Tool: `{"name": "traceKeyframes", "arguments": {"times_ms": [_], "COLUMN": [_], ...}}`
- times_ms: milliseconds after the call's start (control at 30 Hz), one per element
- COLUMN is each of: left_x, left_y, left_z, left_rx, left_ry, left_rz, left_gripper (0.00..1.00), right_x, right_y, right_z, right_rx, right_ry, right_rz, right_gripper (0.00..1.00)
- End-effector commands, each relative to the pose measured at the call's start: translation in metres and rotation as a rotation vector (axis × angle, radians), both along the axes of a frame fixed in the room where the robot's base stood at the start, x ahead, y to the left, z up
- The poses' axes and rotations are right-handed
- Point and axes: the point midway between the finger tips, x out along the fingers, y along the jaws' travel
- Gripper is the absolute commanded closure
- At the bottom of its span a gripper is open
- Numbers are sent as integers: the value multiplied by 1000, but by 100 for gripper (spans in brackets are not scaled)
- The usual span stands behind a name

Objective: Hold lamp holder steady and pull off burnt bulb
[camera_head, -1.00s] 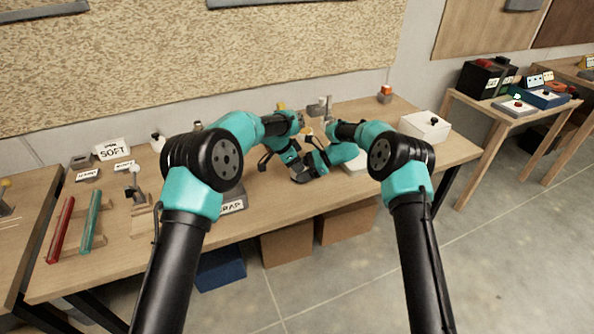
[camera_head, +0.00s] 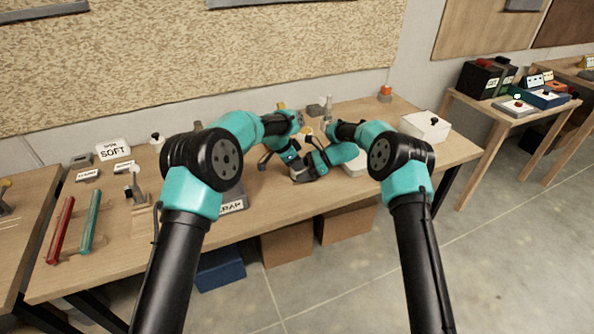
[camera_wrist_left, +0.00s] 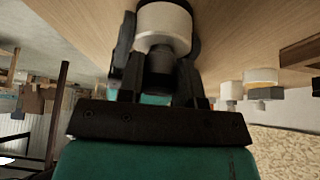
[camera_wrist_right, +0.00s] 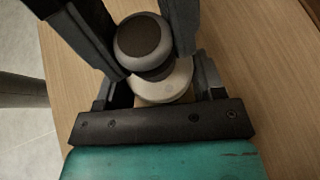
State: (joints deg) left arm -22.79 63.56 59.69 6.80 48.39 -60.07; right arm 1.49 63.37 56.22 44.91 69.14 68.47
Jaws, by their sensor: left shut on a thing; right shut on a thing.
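My left gripper (camera_wrist_left: 158,65) is shut on the lamp holder, a pale cylinder (camera_wrist_left: 163,28) with a darker part nearer the palm. My right gripper (camera_wrist_right: 152,55) is shut on a round piece with a dark grey cap, which looks like the burnt bulb (camera_wrist_right: 142,38). A white disc-like part (camera_wrist_right: 170,84) sits just below the cap, between the fingers. In the head view, the two grippers meet close together over the workbench (camera_head: 270,200). The arms and fingers hide the held parts there, so whether bulb and holder are joined is unclear.
A white box with a black knob (camera_head: 425,127) stands at the bench's right. A red rod (camera_head: 61,230) and a green rod (camera_head: 90,222) lie on a rack at the left. The bench's front right is clear.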

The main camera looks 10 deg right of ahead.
Motion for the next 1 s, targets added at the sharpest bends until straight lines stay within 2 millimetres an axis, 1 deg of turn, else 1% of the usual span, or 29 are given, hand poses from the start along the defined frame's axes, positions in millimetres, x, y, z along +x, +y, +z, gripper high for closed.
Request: {"name": "traceKeyframes", "arguments": {"times_ms": [800, 1000], "left_x": [0, 0], "left_y": [0, 0], "left_z": [26, 28], "left_rx": [-1, 0], "left_ry": [-1, 0], "left_rz": [0, 0], "left_gripper": [98, 98], "right_x": [0, 0], "right_y": [0, 0], "right_z": [0, 0], "right_rx": [0, 0], "right_ry": [0, 0], "right_rz": [0, 0], "right_gripper": [51, 51]}}
